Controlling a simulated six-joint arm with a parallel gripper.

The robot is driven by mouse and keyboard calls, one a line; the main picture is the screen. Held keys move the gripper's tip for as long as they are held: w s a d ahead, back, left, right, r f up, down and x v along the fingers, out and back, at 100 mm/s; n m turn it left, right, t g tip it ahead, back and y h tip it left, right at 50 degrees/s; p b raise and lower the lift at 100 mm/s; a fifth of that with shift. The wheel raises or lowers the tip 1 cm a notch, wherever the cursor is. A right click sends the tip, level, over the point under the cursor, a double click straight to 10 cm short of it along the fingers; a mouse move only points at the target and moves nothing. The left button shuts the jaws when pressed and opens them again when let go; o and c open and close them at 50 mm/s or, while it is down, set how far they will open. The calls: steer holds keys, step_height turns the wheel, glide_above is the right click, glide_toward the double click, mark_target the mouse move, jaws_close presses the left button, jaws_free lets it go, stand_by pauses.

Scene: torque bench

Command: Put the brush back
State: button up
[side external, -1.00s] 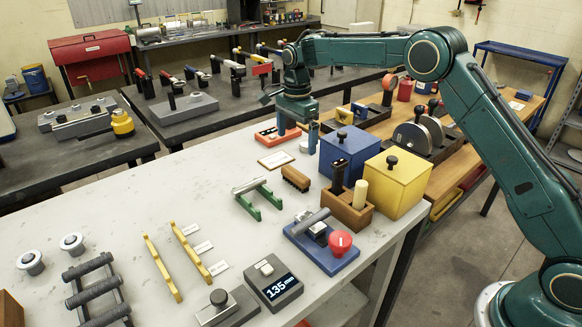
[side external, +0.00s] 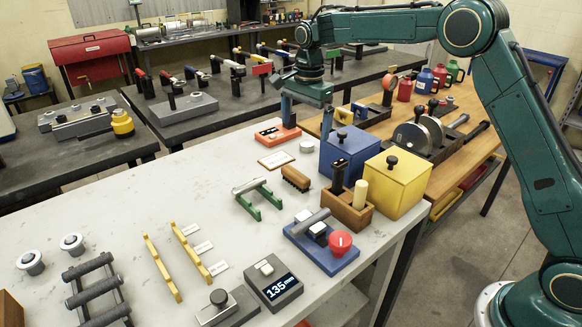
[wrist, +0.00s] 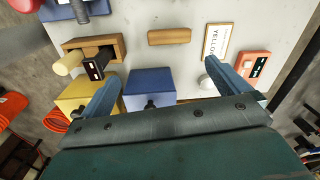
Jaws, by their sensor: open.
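The brush (side external: 296,179), a wooden block with dark bristles along its side, lies on the pale bench. It also shows in the wrist view (wrist: 169,37). A wooden caddy (side external: 346,211) holds a dark-handled item (side external: 338,177) and a cream cylinder (side external: 360,193); it is at the upper left of the wrist view (wrist: 113,43). My gripper (side external: 307,114) is open and empty, raised above the far end of the bench, beyond and apart from the brush. In the wrist view its fingers (wrist: 165,85) are spread wide.
A blue box (side external: 347,155) and a yellow box (side external: 397,185) with knobs stand behind the caddy. A framed card (side external: 276,160), a small white puck (side external: 306,147) and an orange device (side external: 277,134) lie near the gripper. A green stand (side external: 259,197) is left of the brush.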

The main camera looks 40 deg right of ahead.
steer(key=s+r+n+t, duration=0.1)
steer(key=s+r+n, duration=0.4)
steer(key=s, duration=0.5)
steer(key=s+r+n+t, duration=0.2)
steer(key=s+r+n, duration=0.1)
steer(key=s+r, duration=0.5)
steer(key=s+f+n+t, duration=0.1)
steer(key=s+n, duration=0.3)
steer(key=s, duration=0.6)
steer(key=s+f+n+t, duration=0.1)
steer(key=s+f+n, duration=0.3)
steer(key=s, duration=0.7)
steer(key=shift+d+f, duration=0.35)
steer(key=shift+d, duration=0.05)
